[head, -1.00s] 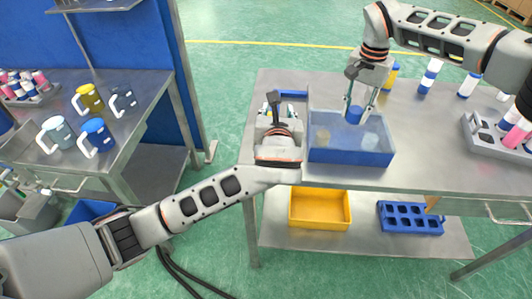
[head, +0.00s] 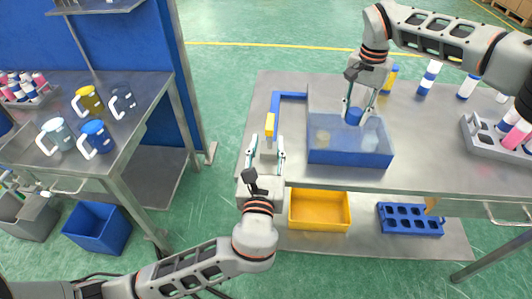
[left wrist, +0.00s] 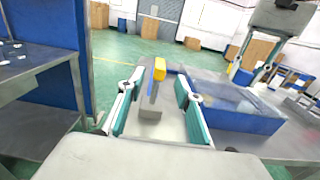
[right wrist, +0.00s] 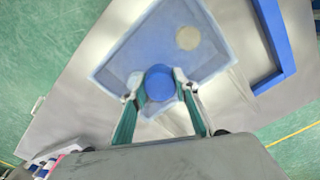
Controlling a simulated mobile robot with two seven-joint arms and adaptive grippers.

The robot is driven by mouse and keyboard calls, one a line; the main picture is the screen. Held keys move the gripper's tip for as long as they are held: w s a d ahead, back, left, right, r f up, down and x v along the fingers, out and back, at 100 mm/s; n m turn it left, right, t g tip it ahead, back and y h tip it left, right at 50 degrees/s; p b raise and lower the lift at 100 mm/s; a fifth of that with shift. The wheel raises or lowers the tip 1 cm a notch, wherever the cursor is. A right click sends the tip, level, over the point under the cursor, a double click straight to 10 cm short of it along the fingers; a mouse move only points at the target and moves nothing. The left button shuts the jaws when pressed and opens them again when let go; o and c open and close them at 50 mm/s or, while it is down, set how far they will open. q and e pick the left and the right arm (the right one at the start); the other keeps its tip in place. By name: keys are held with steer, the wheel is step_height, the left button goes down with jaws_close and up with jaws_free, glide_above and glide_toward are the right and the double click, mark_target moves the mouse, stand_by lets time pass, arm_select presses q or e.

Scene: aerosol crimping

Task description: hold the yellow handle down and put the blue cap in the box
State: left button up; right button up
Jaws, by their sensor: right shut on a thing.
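The yellow handle (head: 269,125) stands at the left edge of the right-hand table, at the end of a blue bar; in the left wrist view (left wrist: 160,68) it lies just beyond my fingers. My left gripper (head: 266,156) is open and empty, on the near side of the handle and apart from it. The blue cap (head: 354,117) is between the fingers of my right gripper (head: 359,112), shut on it. The cap is over the box (head: 350,157), a blue see-through-walled one; in the right wrist view the cap (right wrist: 160,84) shows against the box's interior.
A pale round piece (right wrist: 188,38) lies in the box. A blue angled bar (head: 291,95) runs behind the box's left side. White-and-blue cans (head: 428,76) and a grey rack (head: 490,138) stand to the right. A yellow bin (head: 320,210) is on the lower shelf.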

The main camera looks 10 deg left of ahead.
mark_target(271, 115)
arm_select(q)
steer(key=w, duration=0.8)
steer(key=shift+w, duration=0.4)
jaws_close()
